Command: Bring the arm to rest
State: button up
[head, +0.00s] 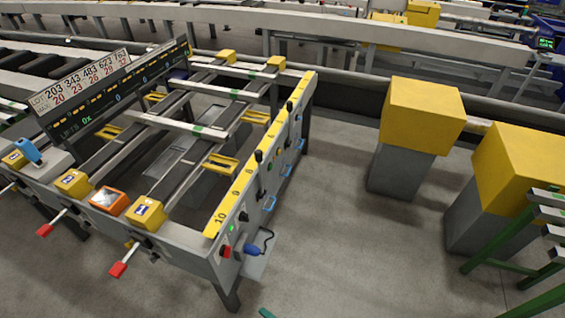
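My arm and my gripper do not show in the head view, so its pose and whether it is open or shut cannot be seen. The runout table (185,235) stands at the left, a grey frame with long rails. Its right side carries a yellow numbered strip (246,172), with knobs, levers and blue handles below it. Red-tipped levers (118,269) stick out from its front edge. A blue plug-like piece (252,249) with a dark cable sits at the near right corner.
Two yellow-topped grey blocks (420,115) (520,165) stand on the right. A green rack (520,245) with grey bars is at the right edge. A dark display board (115,90) rises over the table. Grey floor (360,250) is clear between table and blocks.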

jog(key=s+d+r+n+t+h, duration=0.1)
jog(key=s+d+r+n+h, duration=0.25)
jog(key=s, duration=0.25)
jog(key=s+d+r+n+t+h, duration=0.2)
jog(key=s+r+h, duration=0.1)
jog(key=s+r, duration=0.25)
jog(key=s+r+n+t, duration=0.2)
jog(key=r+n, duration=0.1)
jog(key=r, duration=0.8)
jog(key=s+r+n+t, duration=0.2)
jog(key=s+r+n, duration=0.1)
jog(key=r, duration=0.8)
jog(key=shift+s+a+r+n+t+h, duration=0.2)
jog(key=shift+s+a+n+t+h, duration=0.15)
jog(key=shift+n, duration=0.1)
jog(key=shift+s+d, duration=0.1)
